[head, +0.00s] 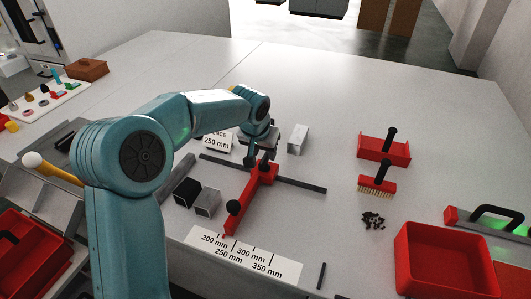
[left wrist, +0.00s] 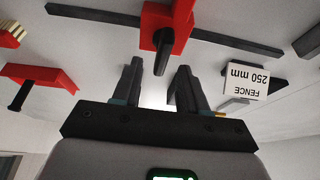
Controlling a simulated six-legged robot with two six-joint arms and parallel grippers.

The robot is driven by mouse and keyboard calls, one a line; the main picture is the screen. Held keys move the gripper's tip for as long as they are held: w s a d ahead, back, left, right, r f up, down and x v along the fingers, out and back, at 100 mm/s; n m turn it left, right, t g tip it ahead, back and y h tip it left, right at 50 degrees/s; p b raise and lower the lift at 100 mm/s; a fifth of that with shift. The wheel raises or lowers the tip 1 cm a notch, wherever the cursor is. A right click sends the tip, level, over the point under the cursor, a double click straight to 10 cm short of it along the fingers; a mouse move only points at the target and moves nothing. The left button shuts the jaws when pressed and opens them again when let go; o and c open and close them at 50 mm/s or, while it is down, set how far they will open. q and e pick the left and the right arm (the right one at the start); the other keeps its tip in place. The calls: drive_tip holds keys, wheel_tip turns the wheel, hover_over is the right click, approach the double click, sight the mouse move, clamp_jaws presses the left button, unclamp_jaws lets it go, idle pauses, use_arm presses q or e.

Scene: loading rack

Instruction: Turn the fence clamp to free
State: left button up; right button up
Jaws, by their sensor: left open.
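The red fence (head: 262,177) stands on the pale table with a long dark bar (head: 305,184) crossing it. In the left wrist view, a black clamp lever (left wrist: 164,52) sticks out from the red fence block (left wrist: 170,15). My left gripper (head: 260,156) is over the far end of the fence. It also shows in the left wrist view (left wrist: 158,80), open, its fingers on either side of the lever's line and apart from it. My right gripper is not in view.
A scale strip (head: 245,256) lies at the near edge. Dark (head: 187,191) and grey (head: 208,202) blocks stand left of the fence. A red dustpan (head: 384,149), brush (head: 377,180) and red bin (head: 440,262) are right.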

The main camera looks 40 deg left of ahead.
sight(265, 162)
use_arm(q)
drive_tip(key=shift+w+a+f, duration=0.1)
drive_tip(key=shift+a+f, duration=0.05)
drive_tip(key=shift+f, duration=0.35)
drive_tip(key=shift+w+a+f, duration=0.1)
drive_tip(key=shift+a+f, duration=0.05)
drive_tip(key=shift+f, duration=0.3)
drive_tip(key=shift+w+f, duration=0.1)
drive_tip(key=shift+f, duration=0.1)
drive_tip(key=shift+w+d+f, duration=0.1)
drive_tip(key=shift+w+f, duration=0.1)
drive_tip(key=shift+w, duration=0.1)
drive_tip(key=shift+s, duration=0.2)
drive_tip(key=shift+c, duration=1.2)
drive_tip(key=shift+r, duration=0.1)
drive_tip(key=c, duration=0.5)
clamp_jaws()
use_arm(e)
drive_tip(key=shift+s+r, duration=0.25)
